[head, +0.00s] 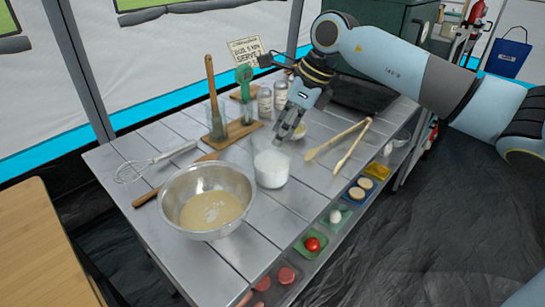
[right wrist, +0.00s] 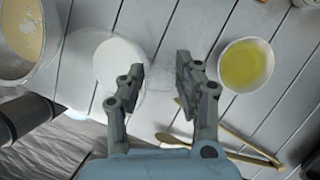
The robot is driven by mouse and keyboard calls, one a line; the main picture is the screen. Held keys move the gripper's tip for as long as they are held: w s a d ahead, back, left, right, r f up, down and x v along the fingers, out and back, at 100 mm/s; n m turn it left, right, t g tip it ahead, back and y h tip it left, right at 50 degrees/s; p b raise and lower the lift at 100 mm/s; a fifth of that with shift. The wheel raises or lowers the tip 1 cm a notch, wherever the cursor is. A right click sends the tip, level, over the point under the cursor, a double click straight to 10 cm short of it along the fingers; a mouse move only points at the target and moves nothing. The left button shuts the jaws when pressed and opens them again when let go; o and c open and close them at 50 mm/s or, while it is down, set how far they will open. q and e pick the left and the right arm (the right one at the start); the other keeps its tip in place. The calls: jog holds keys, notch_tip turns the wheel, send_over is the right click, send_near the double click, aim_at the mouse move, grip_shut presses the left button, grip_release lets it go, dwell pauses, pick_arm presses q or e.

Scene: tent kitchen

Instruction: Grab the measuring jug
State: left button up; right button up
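The measuring jug (head: 271,168) looks like a clear vessel with white contents. It stands upright on the slatted metal table, just right of the steel mixing bowl. My right gripper (head: 286,130) is above and behind it, pointing down. In the right wrist view the gripper (right wrist: 159,76) is open, with bare table and a faint clear shape between its fingers. The jug (right wrist: 112,62) shows there as a white round top beside and partly behind the left finger. I cannot tell whether they touch. My left gripper is not in view.
A small bowl of yellow liquid (right wrist: 246,65) is right of the fingers. The mixing bowl (head: 208,200) holds batter. Wooden tongs (head: 338,145), a whisk (head: 150,164), shakers (head: 265,103) and a utensil stand (head: 231,133) are around. Food trays (head: 312,243) line the table's right edge.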

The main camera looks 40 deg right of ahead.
grip_shut()
jog(key=shift+r, duration=0.2)
jog(key=shift+r, duration=1.75)
jog(key=s+d+r+p, duration=0.3)
jog(key=s+r+p, duration=0.4)
jog(key=s+p, duration=0.3)
jog(key=shift+s+p, duration=0.35)
jog(key=shift+s, duration=0.25)
dwell(1.7)
